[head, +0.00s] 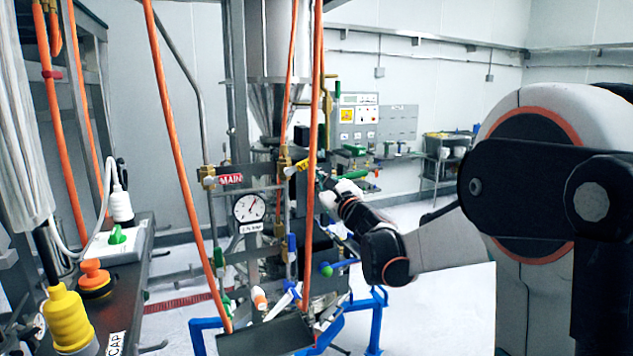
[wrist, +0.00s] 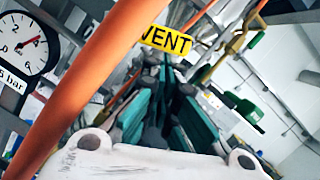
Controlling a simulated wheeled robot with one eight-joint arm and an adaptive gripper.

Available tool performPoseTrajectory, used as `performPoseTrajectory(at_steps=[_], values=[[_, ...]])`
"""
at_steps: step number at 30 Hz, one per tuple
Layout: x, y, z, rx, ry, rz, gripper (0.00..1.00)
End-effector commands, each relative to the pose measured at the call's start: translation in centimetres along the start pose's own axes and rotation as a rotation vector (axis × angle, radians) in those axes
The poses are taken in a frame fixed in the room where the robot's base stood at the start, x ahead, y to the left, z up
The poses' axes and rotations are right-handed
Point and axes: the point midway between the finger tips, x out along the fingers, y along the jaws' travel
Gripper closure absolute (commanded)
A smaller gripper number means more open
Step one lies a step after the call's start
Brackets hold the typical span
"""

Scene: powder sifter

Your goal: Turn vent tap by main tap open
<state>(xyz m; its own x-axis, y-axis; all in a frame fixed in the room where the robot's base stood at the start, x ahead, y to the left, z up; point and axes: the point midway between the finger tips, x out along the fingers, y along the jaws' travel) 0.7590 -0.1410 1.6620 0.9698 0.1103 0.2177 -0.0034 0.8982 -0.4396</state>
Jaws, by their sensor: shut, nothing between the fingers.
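The yellow VENT label (wrist: 167,40) is just beyond my fingertips in the wrist view. In the head view the yellow label (head: 302,166) hangs by brass fittings (head: 285,163). The vent tap's handle is not clear, partly hidden by my fingers and the orange hose. The red MAIN label (head: 231,179) is to the left, beside a brass fitting (head: 208,177) on the same pipe run. My gripper (wrist: 168,68) has its teal fingers together and empty, pointing at the vent label. In the head view my gripper (head: 324,180) is right of the label; contact cannot be told.
An orange hose (wrist: 95,75) crosses close in front at the left of the wrist view. A pressure gauge (head: 249,208) is below the MAIN label. Another orange hose (head: 313,110) hangs near my gripper. A blue frame (head: 375,320) stands below. Open floor is to the right.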

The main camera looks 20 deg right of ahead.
Motion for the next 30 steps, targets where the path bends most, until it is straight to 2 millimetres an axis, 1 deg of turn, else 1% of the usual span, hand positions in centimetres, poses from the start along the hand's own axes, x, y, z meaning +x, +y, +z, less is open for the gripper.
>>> performPoseTrajectory(at_steps=[5,17,30], values=[[0.1,-0.5,0.7,-0.112,0.000,0.028,1.00],[0.8,-1.6,3.1,-0.477,0.000,0.120,1.00],[1.4,-1.5,5.8,-0.861,-0.001,0.217,1.00]])
